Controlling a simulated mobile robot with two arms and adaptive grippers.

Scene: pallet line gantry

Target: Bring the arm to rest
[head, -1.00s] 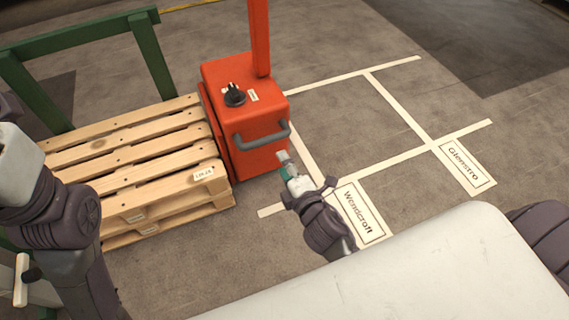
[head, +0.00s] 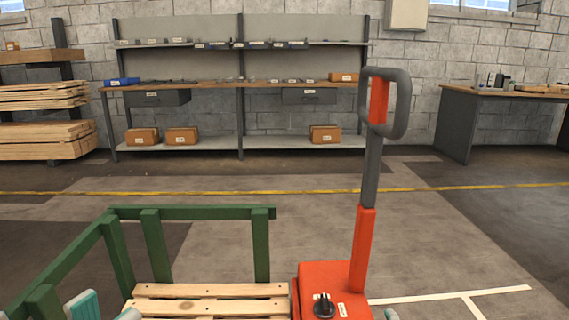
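In the head view only the tips of my grippers show, at the bottom edge. My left gripper (head: 105,308) shows two teal finger pads at the lower left, with a gap between them and nothing seen in it. The rest of it is cut off by the frame. My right gripper (head: 390,314) shows only as a small teal tip right of the pallet jack's red body. Its fingers are otherwise out of view, so its opening cannot be told. My arm links are largely out of view.
A red pallet jack (head: 334,275) with an upright handle stands beside a wooden pallet (head: 210,291). A green rail (head: 190,213) borders the pallet. A workbench (head: 215,86) and timber racks (head: 44,96) line the back wall. Open floor lies before the yellow line (head: 300,191).

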